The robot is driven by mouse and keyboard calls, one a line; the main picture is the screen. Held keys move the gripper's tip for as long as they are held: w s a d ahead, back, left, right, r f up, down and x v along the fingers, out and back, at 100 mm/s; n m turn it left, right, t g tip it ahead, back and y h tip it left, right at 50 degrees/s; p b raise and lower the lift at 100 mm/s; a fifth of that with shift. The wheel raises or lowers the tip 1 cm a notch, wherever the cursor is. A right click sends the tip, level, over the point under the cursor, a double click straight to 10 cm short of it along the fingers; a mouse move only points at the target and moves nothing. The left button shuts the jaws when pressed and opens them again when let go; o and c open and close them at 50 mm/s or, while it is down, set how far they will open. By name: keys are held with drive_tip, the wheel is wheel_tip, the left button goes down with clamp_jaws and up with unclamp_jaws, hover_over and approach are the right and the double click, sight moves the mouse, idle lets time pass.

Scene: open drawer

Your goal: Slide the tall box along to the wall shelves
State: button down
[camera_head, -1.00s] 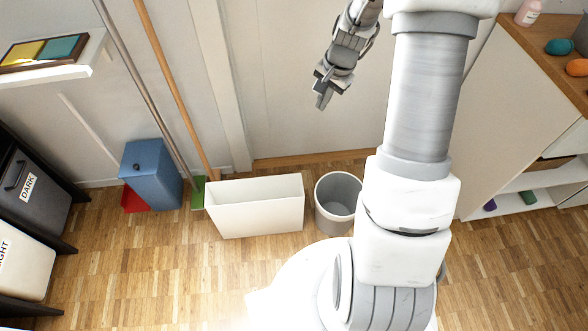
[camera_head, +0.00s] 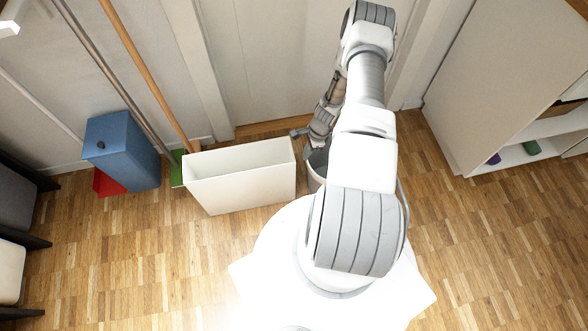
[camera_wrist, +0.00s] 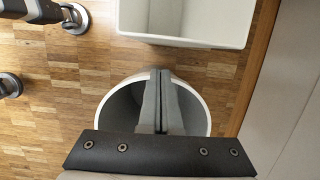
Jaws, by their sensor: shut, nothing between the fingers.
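A tall white open-topped box (camera_head: 240,185) stands upright on the floor against the wall side, left of a round bin. It also shows in the wrist view (camera_wrist: 185,42), at the top. My gripper (camera_head: 319,143) is low, close to the right end of the box, over the round bin. In the wrist view my fingers (camera_wrist: 158,75) are pressed together with nothing between them, apart from the box. A white wall shelf (camera_head: 8,28) barely shows at the top left corner. A white shelf unit (camera_head: 530,130) stands at the right.
The round bin (camera_head: 316,170) is right of the white box, partly hidden by my arm; its rim shows in the wrist view (camera_wrist: 104,108). A blue lidded bin (camera_head: 122,150), red dustpan (camera_head: 108,184) and broom poles (camera_head: 150,75) stand left. Floor at right is clear.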

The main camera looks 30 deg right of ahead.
drive_tip(key=s+b+x, duration=0.1)
drive_tip(key=b+x, duration=0.3)
drive_tip(key=x, duration=0.7)
drive_tip(key=shift+w+f, duration=0.15)
drive_tip(key=shift+f, duration=0.05)
drive_tip(key=shift+w+a, duration=0.1)
